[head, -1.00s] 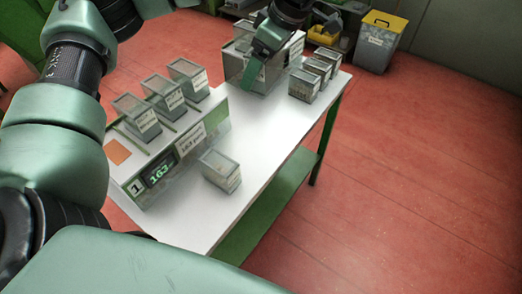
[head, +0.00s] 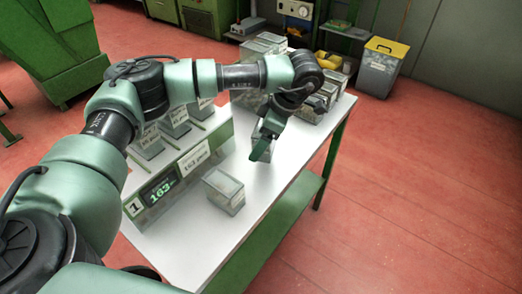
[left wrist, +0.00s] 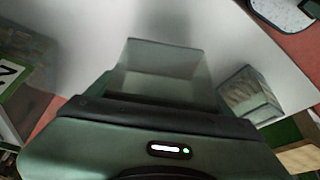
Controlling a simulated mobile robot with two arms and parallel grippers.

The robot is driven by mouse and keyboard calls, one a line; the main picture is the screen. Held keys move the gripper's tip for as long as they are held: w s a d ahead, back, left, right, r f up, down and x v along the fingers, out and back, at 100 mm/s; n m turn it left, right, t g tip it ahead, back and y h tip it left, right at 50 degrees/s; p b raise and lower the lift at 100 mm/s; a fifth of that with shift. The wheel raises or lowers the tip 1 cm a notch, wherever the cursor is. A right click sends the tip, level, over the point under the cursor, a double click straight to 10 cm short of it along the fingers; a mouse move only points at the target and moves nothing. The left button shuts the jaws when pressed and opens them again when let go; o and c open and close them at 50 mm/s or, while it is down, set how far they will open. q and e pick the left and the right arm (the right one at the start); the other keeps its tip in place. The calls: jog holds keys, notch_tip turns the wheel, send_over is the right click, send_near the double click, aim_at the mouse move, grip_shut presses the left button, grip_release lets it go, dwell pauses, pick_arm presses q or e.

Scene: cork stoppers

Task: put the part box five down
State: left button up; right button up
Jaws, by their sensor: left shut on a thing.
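My left gripper (head: 262,148) is shut on a clear grey part box (head: 267,137) over the middle of the white table (head: 225,252). In the left wrist view the held box (left wrist: 165,68) sits upright between my jaws, in front of the palm. I cannot tell whether its base touches the table. The number on the held box cannot be read. Another part box (head: 224,191) stands on the table nearer the front; it also shows at the right of the left wrist view (left wrist: 248,94). My right gripper is not in view.
A counting station (head: 165,187) with a lit display and several boxes on top is on the left, partly behind my arm. More boxes (head: 317,105) stand at the table's back. A yellow-lidded bin (head: 378,68) is on the floor. The table's right side is clear.

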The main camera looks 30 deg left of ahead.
pick_arm(q)
notch_tip(320, 180, down, 5)
jog(key=shift+r, duration=0.2)
jog(key=shift+f, duration=0.2)
jog(key=o, duration=1.5)
jog(key=shift+c, duration=0.2)
jog(key=shift+r, duration=0.1)
